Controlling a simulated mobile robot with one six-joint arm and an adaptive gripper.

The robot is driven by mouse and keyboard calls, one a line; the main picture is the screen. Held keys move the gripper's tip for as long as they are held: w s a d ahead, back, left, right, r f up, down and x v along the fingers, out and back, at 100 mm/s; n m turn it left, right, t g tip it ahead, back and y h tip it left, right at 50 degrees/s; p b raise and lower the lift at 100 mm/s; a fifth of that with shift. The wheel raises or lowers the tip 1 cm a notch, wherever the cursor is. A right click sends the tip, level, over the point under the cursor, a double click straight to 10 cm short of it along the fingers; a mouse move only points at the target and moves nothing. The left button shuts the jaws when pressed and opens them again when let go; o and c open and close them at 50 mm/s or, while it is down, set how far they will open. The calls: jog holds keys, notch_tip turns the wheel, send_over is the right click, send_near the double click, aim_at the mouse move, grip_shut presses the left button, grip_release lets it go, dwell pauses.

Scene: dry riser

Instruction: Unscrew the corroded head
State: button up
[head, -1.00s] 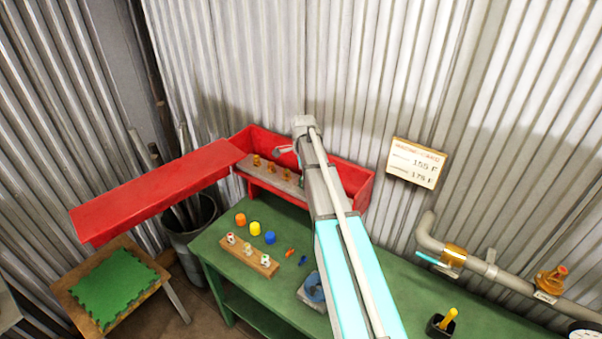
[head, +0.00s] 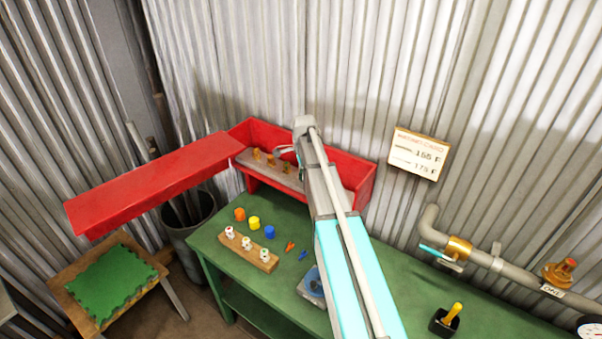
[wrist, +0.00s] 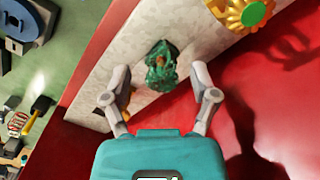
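A green, crusted head (wrist: 161,66) stands on a pale strip (wrist: 105,50) inside the red box in the wrist view. I take it for the corroded head. My gripper (wrist: 160,78) is open, with one finger on either side of the near side of this head, and a gap shows between them. Whether the fingers touch it I cannot tell. In the head view my gripper (head: 288,150) reaches into the open red box (head: 355,172), near several orange-brown heads (head: 270,160). The green head cannot be made out there.
A yellow toothed head with a green centre (wrist: 240,12) is close by at the upper right. The box's red lid (head: 150,190) sticks out left. The green bench (head: 400,285) holds a wooden block (head: 248,252), coloured caps and a black cup (head: 445,322). A pipe (head: 490,262) runs along the right wall.

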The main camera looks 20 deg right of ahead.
grip_shut()
jog(key=shift+s, duration=0.1)
jog(key=n, duration=0.4)
jog(key=shift+n, duration=0.3)
jog(key=shift+s+n, duration=0.1)
jog(key=shift+n, duration=0.5)
jog(key=n, duration=0.3)
jog(key=shift+n, duration=1.4)
